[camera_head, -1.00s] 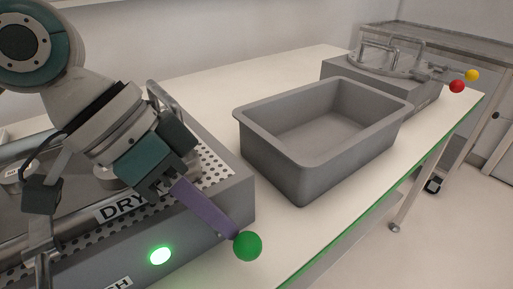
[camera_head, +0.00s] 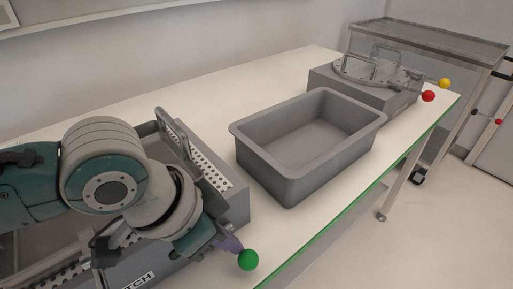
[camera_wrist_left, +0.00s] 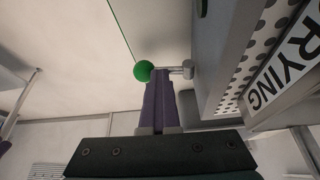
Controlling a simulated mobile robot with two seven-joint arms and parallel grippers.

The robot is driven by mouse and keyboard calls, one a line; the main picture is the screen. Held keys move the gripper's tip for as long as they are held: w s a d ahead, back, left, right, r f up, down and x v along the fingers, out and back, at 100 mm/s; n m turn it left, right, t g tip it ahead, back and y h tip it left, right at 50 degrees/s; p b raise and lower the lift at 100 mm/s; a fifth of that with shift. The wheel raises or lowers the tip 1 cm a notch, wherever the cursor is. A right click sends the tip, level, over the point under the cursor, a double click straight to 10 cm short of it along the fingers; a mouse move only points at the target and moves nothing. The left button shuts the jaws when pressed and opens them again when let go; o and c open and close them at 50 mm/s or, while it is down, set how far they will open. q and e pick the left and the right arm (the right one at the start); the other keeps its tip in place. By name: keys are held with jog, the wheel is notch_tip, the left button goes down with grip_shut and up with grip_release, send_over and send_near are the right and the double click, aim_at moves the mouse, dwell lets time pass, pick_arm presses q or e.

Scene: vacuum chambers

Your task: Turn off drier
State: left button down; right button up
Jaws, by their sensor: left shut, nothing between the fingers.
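The drier (camera_head: 232,208) is a grey machine at the lower left of the head view, with a perforated top. Its "DRYING" label (camera_wrist_left: 285,68) shows in the wrist view. A green ball knob (camera_head: 248,260) sits on a short metal rod at its front right; the knob also shows in the wrist view (camera_wrist_left: 144,71). My left gripper (camera_head: 232,245) is shut and empty, its purple fingers just beside the knob. In the wrist view the fingertips (camera_wrist_left: 160,84) reach the rod; I cannot tell whether they touch. My left arm covers much of the drier and its green light.
A grey open tub (camera_head: 305,150) stands on the white table (camera_head: 290,240) to the right of the drier. Behind it is another grey device (camera_head: 365,85) with red and yellow ball knobs. A metal cart (camera_head: 430,45) stands beyond the table.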

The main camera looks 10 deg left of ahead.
pick_arm(q)
jog(key=shift+s+d+f, duration=0.2)
jog(key=shift+s+d, duration=0.3)
jog(key=shift+d, duration=0.2)
jog(key=shift+w+a+r, duration=0.25)
jog(key=shift+w+a, duration=0.45)
jog(key=shift+a, duration=0.2)
pick_arm(e)
jog(key=shift+s+d+r, duration=0.15)
jog(key=shift+r, duration=0.05)
